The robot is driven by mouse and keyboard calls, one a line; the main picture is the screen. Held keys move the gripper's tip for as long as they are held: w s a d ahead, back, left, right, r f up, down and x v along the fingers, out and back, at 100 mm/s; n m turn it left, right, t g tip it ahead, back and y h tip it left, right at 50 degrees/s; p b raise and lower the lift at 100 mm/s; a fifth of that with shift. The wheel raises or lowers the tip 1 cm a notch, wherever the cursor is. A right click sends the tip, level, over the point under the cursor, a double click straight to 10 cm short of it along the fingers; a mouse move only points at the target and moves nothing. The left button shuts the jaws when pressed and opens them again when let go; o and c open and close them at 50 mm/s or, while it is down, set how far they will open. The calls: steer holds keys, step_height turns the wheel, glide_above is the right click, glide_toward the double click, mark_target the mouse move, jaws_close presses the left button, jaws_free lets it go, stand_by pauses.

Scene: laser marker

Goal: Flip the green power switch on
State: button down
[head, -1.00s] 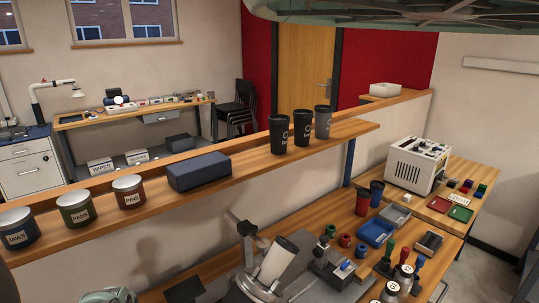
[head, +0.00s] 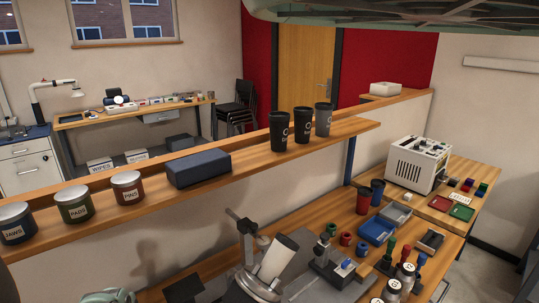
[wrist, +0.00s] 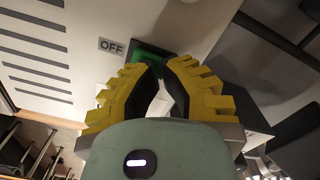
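The green power switch (wrist: 150,60) shows in the wrist view, just beyond my fingertips and partly covered by them. A label reading OFF (wrist: 111,46) sits to its left on a pale panel (wrist: 85,20). My gripper (wrist: 160,68) has yellow ridged fingers with dark inner sides. Its tips are close together over the switch, and a white shape shows in the gap behind them. I cannot tell whether the tips touch each other or the switch, nor which way the switch is set. I cannot make out the switch or my fingers in the head view.
Dark slots (wrist: 35,55) line the panel's left side in the wrist view. A bench beyond carries a vise, stamps, trays and a white box-shaped device (head: 418,162).

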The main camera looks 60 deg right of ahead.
steer(key=shift+f+b, duration=0.3)
steer(key=shift+r, duration=0.1)
steer(key=shift+r+p, duration=1.3)
steer(key=shift+r, duration=2.15)
